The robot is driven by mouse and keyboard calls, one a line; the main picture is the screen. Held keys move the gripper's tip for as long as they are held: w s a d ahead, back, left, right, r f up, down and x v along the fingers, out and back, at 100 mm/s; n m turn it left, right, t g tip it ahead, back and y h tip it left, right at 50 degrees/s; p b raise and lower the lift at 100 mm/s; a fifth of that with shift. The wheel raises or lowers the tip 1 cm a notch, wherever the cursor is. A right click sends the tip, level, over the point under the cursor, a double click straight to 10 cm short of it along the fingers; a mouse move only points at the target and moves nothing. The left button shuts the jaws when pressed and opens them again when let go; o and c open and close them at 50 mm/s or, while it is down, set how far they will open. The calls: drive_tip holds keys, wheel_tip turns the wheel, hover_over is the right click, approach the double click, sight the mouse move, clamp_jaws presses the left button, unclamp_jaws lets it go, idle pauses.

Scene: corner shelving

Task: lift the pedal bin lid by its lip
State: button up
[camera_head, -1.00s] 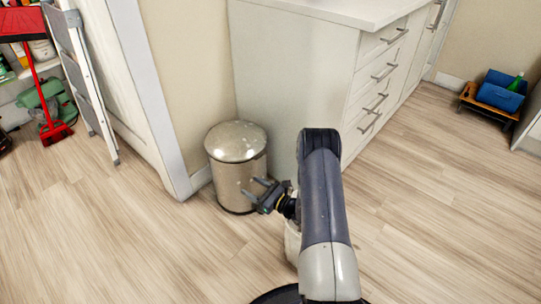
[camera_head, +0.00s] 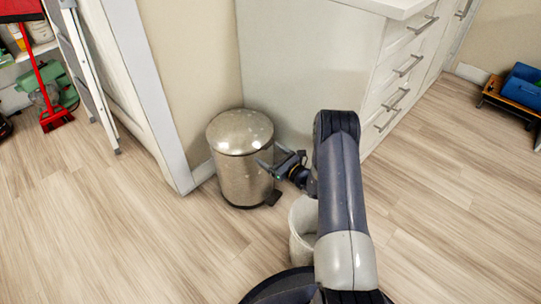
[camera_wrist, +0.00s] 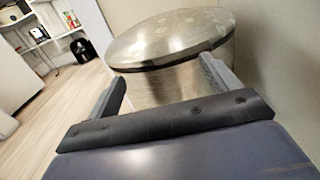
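The pedal bin (camera_head: 243,180) is a brushed metal cylinder standing upright on the floor beside the cabinet end. Its domed lid (camera_head: 240,132) is shut. A dark pedal (camera_head: 273,198) shows at its base. My gripper (camera_head: 265,168) is at the bin's right side, below the lid's rim, with its fingers pointing toward the body. In the wrist view the gripper (camera_wrist: 165,85) is open, with its fingers apart and nothing between them. The lid (camera_wrist: 170,38) and its dark rim band lie just ahead; whether a fingertip touches the bin is unclear.
A white bucket (camera_head: 302,228) stands under my arm. The white drawer cabinet (camera_head: 310,75) is behind the bin, and a door frame (camera_head: 150,95) is at its left. A stepladder (camera_head: 85,70) and red broom (camera_head: 45,95) stand further left. The front left floor is clear.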

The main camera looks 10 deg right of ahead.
drive_tip(key=shift+a+f, duration=0.1)
drive_tip(key=shift+a, duration=0.15)
drive_tip(key=c, duration=1.5)
clamp_jaws()
drive_tip(key=shift+c, duration=0.8)
unclamp_jaws()
drive_tip(key=shift+d, duration=0.15)
